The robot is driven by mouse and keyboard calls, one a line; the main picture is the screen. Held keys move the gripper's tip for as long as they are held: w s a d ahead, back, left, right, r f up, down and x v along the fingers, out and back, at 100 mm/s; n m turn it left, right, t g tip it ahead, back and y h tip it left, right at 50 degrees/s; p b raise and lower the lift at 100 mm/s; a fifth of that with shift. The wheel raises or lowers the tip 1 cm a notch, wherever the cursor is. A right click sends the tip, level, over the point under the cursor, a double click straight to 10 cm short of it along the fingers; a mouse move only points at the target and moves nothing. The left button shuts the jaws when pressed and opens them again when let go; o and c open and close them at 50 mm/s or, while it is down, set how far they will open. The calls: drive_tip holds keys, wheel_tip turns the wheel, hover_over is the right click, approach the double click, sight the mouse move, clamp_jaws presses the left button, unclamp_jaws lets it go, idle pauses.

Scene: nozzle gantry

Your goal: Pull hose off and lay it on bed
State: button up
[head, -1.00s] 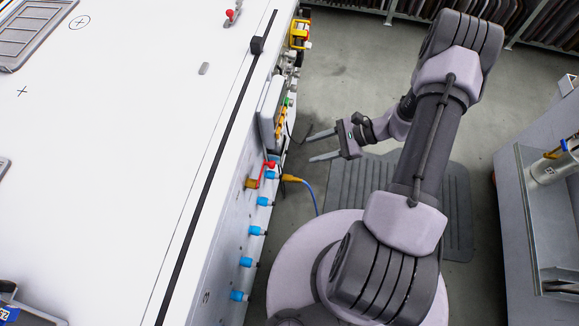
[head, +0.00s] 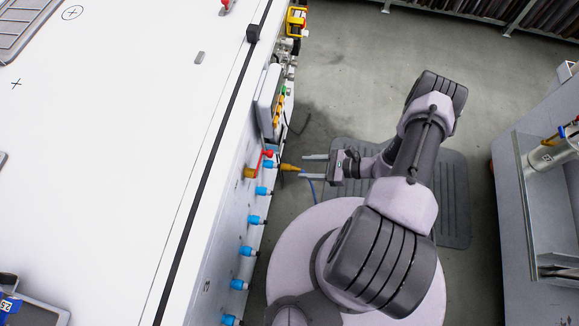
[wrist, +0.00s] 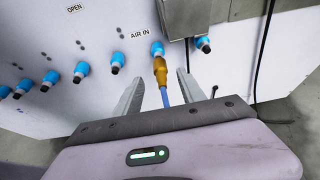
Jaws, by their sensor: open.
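The blue hose (head: 314,192) ends in a yellow-brown connector (head: 289,168), which sits on a blue fitting in the side panel of the machine. In the wrist view the connector (wrist: 161,70) points into the fitting (wrist: 157,48) under the "AIR IN" label, and the hose (wrist: 165,97) runs back toward me. My gripper (head: 302,167) is open. Its fingers (wrist: 160,76) lie to the left and right of the connector and hose in the wrist view, with gaps on both sides. The white bed (head: 120,150) is the large flat top at left.
Several blue fittings (head: 247,251) line the side panel. A red-handled valve (head: 265,155) sits close beside the connector. A control box (head: 270,98) and a dark cable (wrist: 263,50) are nearby. The bed's middle is mostly clear; a black rail (head: 205,170) runs along its edge.

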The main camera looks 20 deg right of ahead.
sight(291, 167)
drive_tip(key=shift+x, duration=3.4)
clamp_jaws()
drive_tip(key=s+d, duration=0.3)
drive_tip(key=d, duration=0.2)
idle(0.5)
drive_tip(key=shift+d, duration=0.1)
